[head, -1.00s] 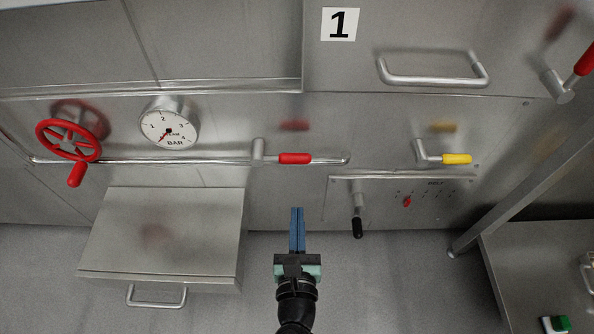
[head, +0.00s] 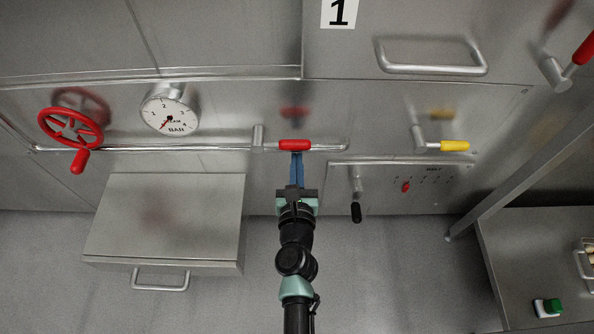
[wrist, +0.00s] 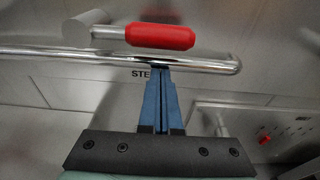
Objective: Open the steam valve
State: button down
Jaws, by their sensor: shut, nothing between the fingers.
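The steam valve lever with a red grip (head: 295,145) lies horizontal, along the steel pipe (head: 200,148). Its red grip fills the upper middle of the wrist view (wrist: 160,36), on a metal stem at its left, and partly lettered "STE" text shows below the pipe. My gripper (head: 297,156) is shut and empty, its blue fingers pointing up at the pipe just below the red grip. In the wrist view the fingertips (wrist: 160,70) end at the pipe, below the grip; I cannot tell whether they touch.
A red handwheel (head: 71,127) and a pressure gauge (head: 169,110) are at the left. A yellow-gripped lever (head: 453,146) and a black-gripped lever (head: 356,212) are at the right. A steel box (head: 165,220) with a handle juts out at lower left. A bar handle (head: 432,69) is above.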

jog(key=shift+s+r+p, duration=0.25)
jog(key=shift+r+p, duration=0.45)
jog(key=shift+r, duration=0.5)
jog(key=shift+d+r+n+p, duration=0.1)
jog(key=shift+r+n+p, duration=0.15)
jog(key=shift+n+p, duration=0.05)
